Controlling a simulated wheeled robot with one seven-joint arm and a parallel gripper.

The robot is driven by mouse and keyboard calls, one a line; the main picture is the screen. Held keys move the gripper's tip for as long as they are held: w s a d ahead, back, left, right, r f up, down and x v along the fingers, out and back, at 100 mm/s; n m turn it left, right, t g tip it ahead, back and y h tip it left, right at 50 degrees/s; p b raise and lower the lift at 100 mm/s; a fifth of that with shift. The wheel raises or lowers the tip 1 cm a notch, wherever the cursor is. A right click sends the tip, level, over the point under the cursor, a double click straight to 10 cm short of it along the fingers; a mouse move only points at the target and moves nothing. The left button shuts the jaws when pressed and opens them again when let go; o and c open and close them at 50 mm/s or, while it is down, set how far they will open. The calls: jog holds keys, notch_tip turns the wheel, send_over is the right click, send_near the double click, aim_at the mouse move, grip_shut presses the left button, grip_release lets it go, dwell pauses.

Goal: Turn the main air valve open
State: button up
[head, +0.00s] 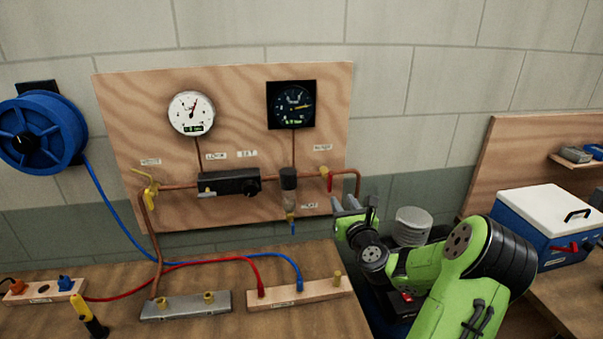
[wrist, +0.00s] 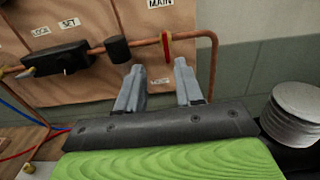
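The main air valve (head: 325,174) is a brass fitting with a red handle on the copper pipe at the right of the plywood board. In the wrist view the red handle (wrist: 165,46) stands crosswise to the pipe, below the MAIN label (wrist: 160,3). My gripper (wrist: 157,67) is open and empty, its two grey fingers pointing at the board. The fingertips lie below the valve in that view, one to each side of the handle, and appear apart from it. In the head view my gripper (head: 352,203) is just right of and below the valve.
A dark filter bowl (head: 289,180) and black regulator (head: 230,182) sit left of the valve. The copper pipe bends down (wrist: 214,65) close to the right finger. Two gauges hang above. A ribbed grey cylinder (head: 412,225) stands near my arm.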

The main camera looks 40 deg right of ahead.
aim_at(331, 176)
jog(key=p+x, duration=0.1)
jog(key=x, duration=0.4)
jog(key=p+x, duration=0.1)
jog(key=x, duration=0.4)
jog(key=p+x, duration=0.1)
jog(key=x, duration=0.4)
jog(key=shift+d+p, duration=0.3)
jog(key=shift+d, duration=0.2)
grip_shut()
